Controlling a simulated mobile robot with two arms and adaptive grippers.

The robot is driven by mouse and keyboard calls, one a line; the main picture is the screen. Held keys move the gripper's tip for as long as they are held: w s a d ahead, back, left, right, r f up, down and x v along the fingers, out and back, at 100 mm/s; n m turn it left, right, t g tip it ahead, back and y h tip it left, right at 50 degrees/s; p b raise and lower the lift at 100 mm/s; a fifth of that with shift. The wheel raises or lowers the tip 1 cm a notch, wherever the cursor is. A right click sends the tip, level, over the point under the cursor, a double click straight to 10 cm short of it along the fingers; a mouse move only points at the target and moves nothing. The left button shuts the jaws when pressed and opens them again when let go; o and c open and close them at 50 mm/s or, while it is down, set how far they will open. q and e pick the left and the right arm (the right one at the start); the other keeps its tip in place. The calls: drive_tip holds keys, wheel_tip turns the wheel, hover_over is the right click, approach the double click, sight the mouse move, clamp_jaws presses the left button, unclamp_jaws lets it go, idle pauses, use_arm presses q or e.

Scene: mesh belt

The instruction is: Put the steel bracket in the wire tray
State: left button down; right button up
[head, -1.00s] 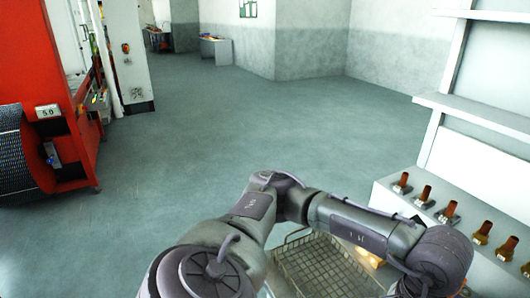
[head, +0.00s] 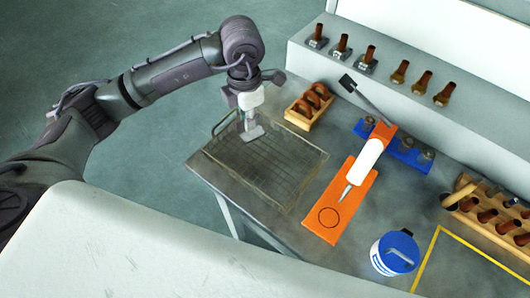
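The wire tray (head: 291,152), a shallow mesh basket with a loop handle, sits at the left end of the grey bench. My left gripper (head: 249,108) points down over the tray's upper left part. A small light-grey angled metal piece, the steel bracket (head: 253,133), shows at its fingertips, and I see no gap between the fingers. The bracket is over the mesh; whether it touches the tray floor cannot be told. The fingers are small and partly merge with the bracket. My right gripper is out of view.
Right of the tray lie an orange board (head: 323,221) with a white tube-like tool (head: 362,160) and a wooden block with rings (head: 309,107). A white tub with a blue lid (head: 395,253) stands at the front. A shelf with several brown-handled pieces (head: 399,73) runs behind.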

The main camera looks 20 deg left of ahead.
use_arm(q)
drive_tip(key=n, duration=0.3)
drive_tip(key=n+p, duration=0.1)
drive_tip(key=p, duration=0.1)
hover_over(252, 149)
wheel_tip(252, 149, down, 6)
drive_tip(key=shift+r, duration=0.2)
wheel_tip(252, 149, down, 4)
drive_tip(key=shift+r+p, duration=0.1)
drive_tip(key=shift+p, duration=0.7)
drive_tip(key=shift+f, duration=0.25)
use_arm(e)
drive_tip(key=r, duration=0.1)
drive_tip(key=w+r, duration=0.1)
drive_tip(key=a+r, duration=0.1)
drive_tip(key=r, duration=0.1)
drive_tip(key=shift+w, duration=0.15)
use_arm(q)
drive_tip(key=shift+f, duration=0.1)
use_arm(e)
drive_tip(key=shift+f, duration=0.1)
use_arm(q)
drive_tip(key=shift+f+b, duration=0.15)
drive_tip(key=shift+b, duration=0.15)
drive_tip(key=c, duration=1.3)
unclamp_jaws()
